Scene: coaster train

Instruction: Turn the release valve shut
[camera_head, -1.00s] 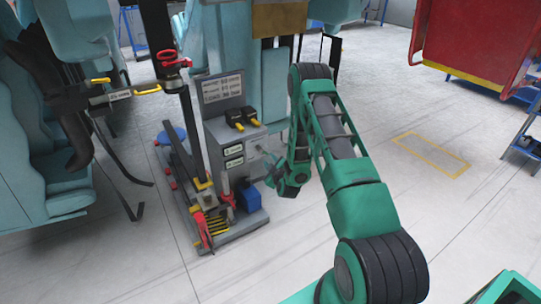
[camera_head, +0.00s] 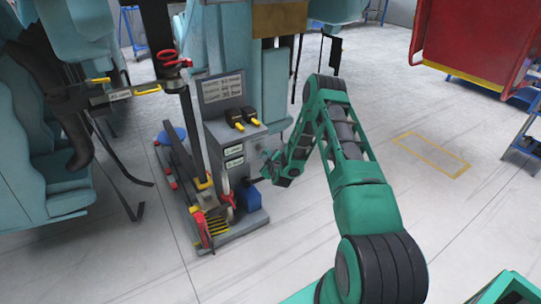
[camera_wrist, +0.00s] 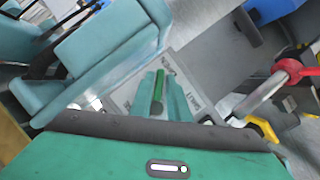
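One is a red handle (camera_head: 228,201) on a pale upright pipe at the front of the grey control unit (camera_head: 232,132). A red handle (camera_wrist: 293,68) on a pale rod also shows at the right of the wrist view. The other is a red looped handle (camera_head: 172,58) high on the dark post. My gripper (camera_head: 264,170) is just right of the unit, apart from the lower red handle.
A blue box (camera_head: 251,197) sits on the unit's base. Two yellow-and-black handles (camera_head: 241,119) are on its sloped top, below a printed sign (camera_head: 221,88). Teal train seats (camera_head: 38,140) stand at left. Open floor lies to the right, near a red cart (camera_head: 475,45).

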